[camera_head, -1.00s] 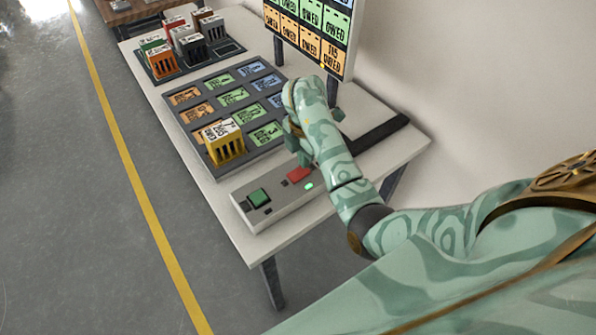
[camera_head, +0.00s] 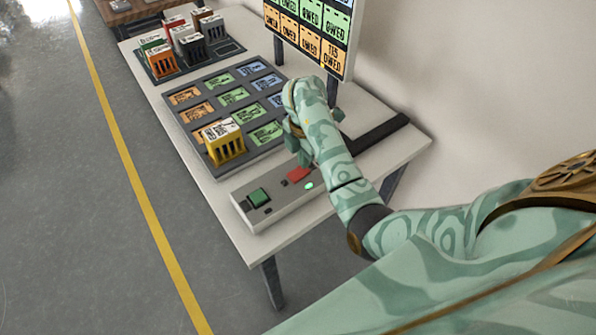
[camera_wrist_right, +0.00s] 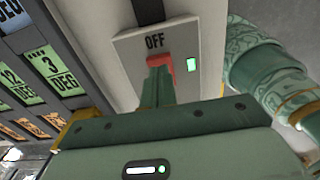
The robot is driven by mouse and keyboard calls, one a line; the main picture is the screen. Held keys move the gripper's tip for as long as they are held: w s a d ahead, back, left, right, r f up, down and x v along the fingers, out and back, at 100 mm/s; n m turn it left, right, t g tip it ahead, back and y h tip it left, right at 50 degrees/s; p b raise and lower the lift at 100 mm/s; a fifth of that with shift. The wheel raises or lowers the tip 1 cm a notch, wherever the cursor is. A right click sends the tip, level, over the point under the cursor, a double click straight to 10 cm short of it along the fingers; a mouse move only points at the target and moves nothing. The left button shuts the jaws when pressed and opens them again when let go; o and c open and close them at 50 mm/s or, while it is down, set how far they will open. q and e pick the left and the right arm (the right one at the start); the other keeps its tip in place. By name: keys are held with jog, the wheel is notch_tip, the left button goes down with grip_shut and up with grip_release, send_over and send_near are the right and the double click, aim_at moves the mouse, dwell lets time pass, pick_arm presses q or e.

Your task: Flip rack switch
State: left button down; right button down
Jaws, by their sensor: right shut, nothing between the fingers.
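The control box (camera_head: 285,205) is a light grey panel on the near end of the table. It carries a red rocker switch (camera_head: 299,174), a green switch (camera_head: 258,198) and a lit green lamp (camera_head: 309,186). In the right wrist view the red switch (camera_wrist_right: 162,61) sits below the word OFF, beside the lit green lamp (camera_wrist_right: 191,65). My right gripper (camera_wrist_right: 155,78) is shut and empty, its fingers in front of the red switch and partly hiding it. Whether they touch it I cannot tell. My left gripper is not in view.
A dark rack (camera_head: 218,73) of labelled slots lies behind the box, with a yellow block (camera_head: 226,146) standing in it. A tray (camera_head: 229,46) of several blocks is farther back. A sign board (camera_head: 312,42) stands at the right; a dark bar (camera_head: 378,133) lies near the table's right edge.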

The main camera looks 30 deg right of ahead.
jog(key=shift+f+b, duration=0.65)
jog(key=shift+f, duration=0.2)
jog(key=shift+r, duration=0.1)
notch_tip(320, 180, up, 7)
jog(key=p, duration=0.6)
jog(key=shift+p, duration=0.3)
dwell(0.3)
